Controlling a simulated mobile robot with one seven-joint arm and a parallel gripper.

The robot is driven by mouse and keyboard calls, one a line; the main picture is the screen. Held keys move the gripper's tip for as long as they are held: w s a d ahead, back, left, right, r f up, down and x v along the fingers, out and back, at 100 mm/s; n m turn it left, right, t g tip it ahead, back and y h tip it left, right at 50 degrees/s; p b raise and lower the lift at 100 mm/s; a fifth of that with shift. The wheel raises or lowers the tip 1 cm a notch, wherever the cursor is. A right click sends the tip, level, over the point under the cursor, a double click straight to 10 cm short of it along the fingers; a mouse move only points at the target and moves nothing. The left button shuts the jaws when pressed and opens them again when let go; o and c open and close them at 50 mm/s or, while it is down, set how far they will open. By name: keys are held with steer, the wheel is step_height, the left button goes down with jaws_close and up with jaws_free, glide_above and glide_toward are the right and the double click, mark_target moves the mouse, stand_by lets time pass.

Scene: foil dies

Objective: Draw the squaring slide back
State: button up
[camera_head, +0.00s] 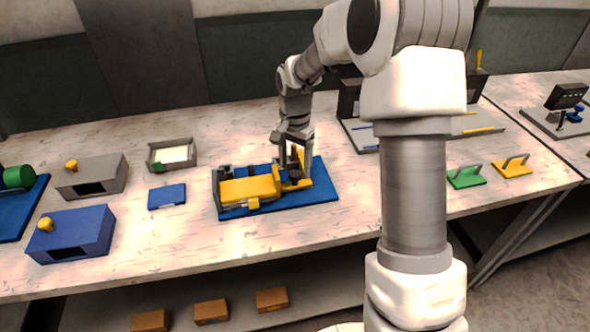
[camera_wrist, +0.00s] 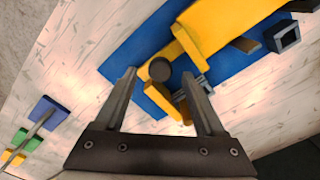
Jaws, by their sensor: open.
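A blue-based fixture (camera_head: 325,190) stands on the bench in the head view, with a long yellow block (camera_head: 248,189) along its left and middle. A smaller yellow part (camera_head: 303,183), seemingly the squaring slide, sits at its right end, partly behind my fingers. In the wrist view the blue base (camera_wrist: 125,60) and yellow block (camera_wrist: 230,25) fill the upper part. A dark round knob (camera_wrist: 160,69) shows between my fingertips. My gripper (camera_head: 296,150) is open above the right end; it also shows in the wrist view (camera_wrist: 159,76). Contact with the knob cannot be told.
A small blue block (camera_head: 167,196) and a grey tray (camera_head: 172,154) lie left of the fixture. Grey (camera_head: 95,177) and blue (camera_head: 75,234) boxes with yellow knobs stand farther left. Green (camera_head: 466,178) and yellow (camera_head: 512,168) handled plates lie right. Bare bench lies in front of the fixture.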

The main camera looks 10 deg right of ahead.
steer(key=shift+f, duration=1.05)
jaws_close()
stand_by(0.7)
